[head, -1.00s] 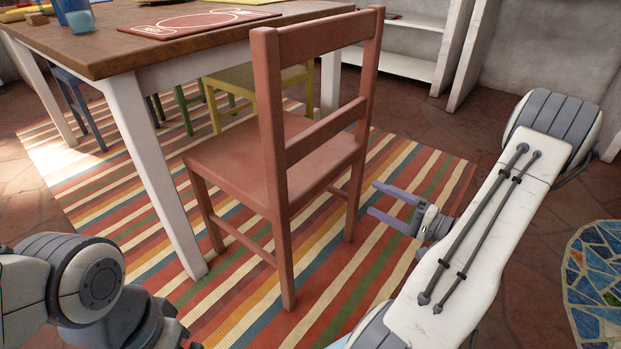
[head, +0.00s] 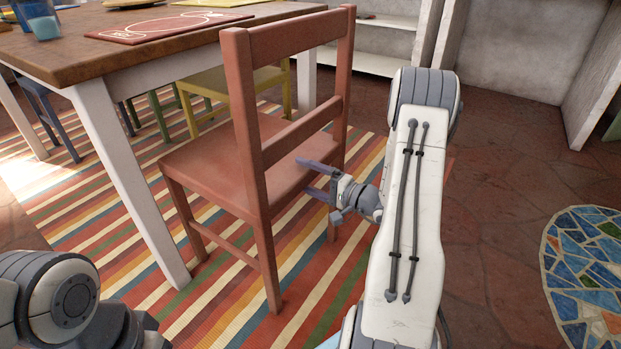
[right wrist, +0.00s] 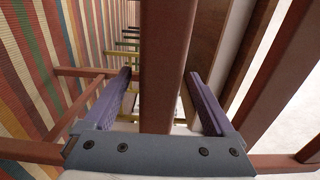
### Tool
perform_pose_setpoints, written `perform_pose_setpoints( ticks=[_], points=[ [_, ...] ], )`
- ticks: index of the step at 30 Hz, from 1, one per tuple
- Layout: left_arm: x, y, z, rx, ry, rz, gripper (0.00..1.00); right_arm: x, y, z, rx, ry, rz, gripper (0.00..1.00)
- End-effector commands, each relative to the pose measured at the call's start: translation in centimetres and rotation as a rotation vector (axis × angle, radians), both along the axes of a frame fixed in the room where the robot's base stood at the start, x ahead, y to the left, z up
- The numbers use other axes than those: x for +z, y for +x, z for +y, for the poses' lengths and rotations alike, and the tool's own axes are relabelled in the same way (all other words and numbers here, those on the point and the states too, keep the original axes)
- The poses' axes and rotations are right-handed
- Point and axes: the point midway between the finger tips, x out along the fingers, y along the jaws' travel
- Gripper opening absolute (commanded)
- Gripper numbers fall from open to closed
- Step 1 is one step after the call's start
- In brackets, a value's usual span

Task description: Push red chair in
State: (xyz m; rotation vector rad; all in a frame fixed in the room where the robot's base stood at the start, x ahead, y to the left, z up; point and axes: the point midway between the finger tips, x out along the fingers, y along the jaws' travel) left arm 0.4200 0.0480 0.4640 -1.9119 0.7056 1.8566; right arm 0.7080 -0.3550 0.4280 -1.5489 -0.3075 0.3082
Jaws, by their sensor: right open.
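The red chair (head: 225,165) stands upright on the striped rug at the table's near side, its backrest toward me and its seat's far part near the table edge. My right gripper (head: 303,177) is open at the chair's back, at about seat height, right of the middle. In the right wrist view its two purple fingers (right wrist: 160,75) lie either side of a red chair bar (right wrist: 165,60). I cannot tell whether they touch it. My left arm shows at the lower left; its fingers are out of view.
The wooden table (head: 150,47) with white legs carries a red board (head: 165,27) and a glass (head: 42,20). A yellow chair (head: 210,85) and a blue chair (head: 45,110) stand beyond. A mosaic surface (head: 590,275) is at right. Tiled floor between is clear.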

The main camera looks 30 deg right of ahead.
Motion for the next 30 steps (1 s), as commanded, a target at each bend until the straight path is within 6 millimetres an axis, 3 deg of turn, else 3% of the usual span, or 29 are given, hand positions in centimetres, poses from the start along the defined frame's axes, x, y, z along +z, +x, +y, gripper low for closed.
perform_pose_setpoints(
  ticks=[4, 11, 30],
  points=[
    [0.01, 0.00, 0.00, 0.000, 0.000, 0.000, 1.00, 0.02, -0.01, -0.02, 0.000, 0.000, 0.000, 0.90],
    [0.01, 0.00, 0.00, 0.000, 0.000, 0.000, 1.00, 0.02, -0.04, -0.04, 0.000, 0.000, -0.001, 0.02],
    [-0.43, 0.00, 0.00, 0.000, 0.000, 0.000, 1.00, -0.62, -0.08, -0.06, -0.001, 0.000, 0.004, 0.00]
  ],
)
